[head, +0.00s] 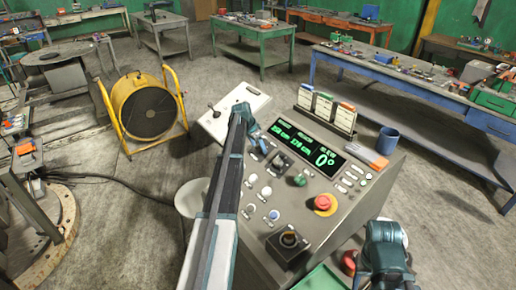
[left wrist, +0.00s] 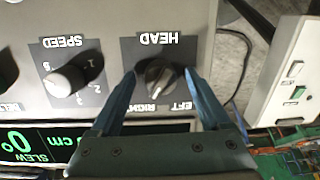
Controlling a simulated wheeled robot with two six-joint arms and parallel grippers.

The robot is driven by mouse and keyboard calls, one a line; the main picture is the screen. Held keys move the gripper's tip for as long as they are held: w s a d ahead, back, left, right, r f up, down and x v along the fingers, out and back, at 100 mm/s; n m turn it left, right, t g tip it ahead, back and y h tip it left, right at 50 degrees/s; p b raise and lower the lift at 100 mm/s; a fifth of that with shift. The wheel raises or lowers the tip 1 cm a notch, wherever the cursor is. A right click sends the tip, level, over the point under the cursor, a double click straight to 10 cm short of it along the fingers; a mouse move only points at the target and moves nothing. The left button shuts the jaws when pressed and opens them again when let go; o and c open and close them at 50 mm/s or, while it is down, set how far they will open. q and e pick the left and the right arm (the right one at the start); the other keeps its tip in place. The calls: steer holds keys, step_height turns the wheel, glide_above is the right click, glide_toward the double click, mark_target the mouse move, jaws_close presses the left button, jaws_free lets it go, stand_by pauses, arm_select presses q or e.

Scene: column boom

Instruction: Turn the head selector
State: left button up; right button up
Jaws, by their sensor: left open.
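The head selector (left wrist: 158,76) is a dark round knob with a pale pointer line on a black plate. Its label HEAD reads upside down in the left wrist view. My left gripper (left wrist: 160,80) is open, with one blue finger on each side of the knob. I cannot tell whether the fingers touch it. In the head view my left gripper (head: 251,124) is at the far left end of the grey console (head: 342,222), and the selector is hidden there. My right arm's teal end (head: 386,250) is at the lower right; its fingers cannot be made out.
A speed knob (left wrist: 70,80) sits beside the selector. The green-lit display (head: 308,146) reads 0°. A red mushroom button (head: 325,203), a blue mug (head: 387,140) and a card rack (head: 326,106) are on the console. A pale joystick panel (head: 234,112) adjoins its far left end.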

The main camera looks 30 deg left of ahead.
arm_select(q)
jaws_close()
steer(key=shift+n, duration=0.3)
steer(key=n+h, duration=0.1)
steer(key=n, duration=0.9)
steer(key=shift+a+n+h, duration=0.1)
steer(key=shift+n+h, duration=0.3)
stand_by(0.5)
jaws_free()
